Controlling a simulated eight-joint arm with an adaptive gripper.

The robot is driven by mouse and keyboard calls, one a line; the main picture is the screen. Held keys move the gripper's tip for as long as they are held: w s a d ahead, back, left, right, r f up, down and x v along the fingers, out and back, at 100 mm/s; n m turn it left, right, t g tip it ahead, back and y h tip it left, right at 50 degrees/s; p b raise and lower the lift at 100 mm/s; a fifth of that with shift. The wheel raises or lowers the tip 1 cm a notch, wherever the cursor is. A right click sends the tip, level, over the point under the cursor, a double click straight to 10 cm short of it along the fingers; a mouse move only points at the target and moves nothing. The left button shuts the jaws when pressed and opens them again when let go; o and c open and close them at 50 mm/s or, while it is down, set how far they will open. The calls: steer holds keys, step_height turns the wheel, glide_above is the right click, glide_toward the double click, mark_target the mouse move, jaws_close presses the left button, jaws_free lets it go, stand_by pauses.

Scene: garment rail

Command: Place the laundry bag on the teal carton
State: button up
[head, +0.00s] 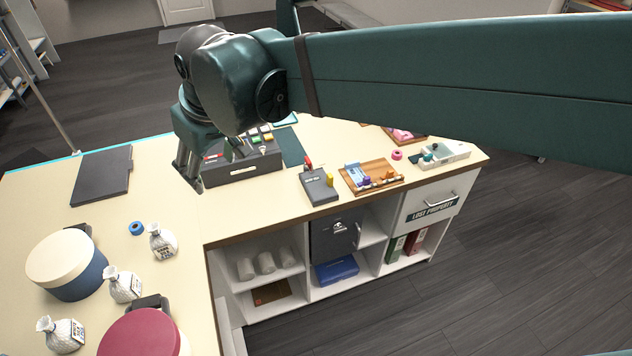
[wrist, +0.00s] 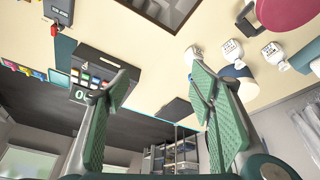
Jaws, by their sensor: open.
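Several small white bags with tied necks and printed labels stand on the left of the counter. One is the far bag (head: 163,242), one the middle bag (head: 123,285), one the near bag (head: 62,335). Labelled bags also show in the wrist view (wrist: 272,52). I cannot tell which is the laundry bag. A dark teal shape (wrist: 304,57) at the right edge of the wrist view may be the teal carton; it is partly cut off. My gripper (head: 188,178) is open and empty beside the dark organizer, apart from the bags. Its spread fingers show in the wrist view (wrist: 162,88).
A cream-lidded blue round box (head: 68,265) and a maroon round box (head: 140,335) stand near the bags. A blue tape roll (head: 136,228) and a dark flat board (head: 102,175) lie behind. A dark organizer (head: 243,162) is right of my gripper. My arm hides the back right.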

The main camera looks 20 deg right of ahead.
steer(key=s+d+f+m+t, duration=0.1)
steer(key=s+d+f+m, duration=0.1)
steer(key=s+d, duration=0.2)
steer(key=s+d+f+m+t+h, duration=0.1)
steer(key=s+d, duration=0.4)
steer(key=d, duration=0.6)
steer(key=s+d+f+m, duration=0.3)
steer(key=s+d+f, duration=0.1)
steer(key=d, duration=0.4)
steer(key=shift+s+f+t+h, duration=0.35)
steer(key=shift+f+t+h, duration=0.05)
steer(key=shift+f, duration=0.15)
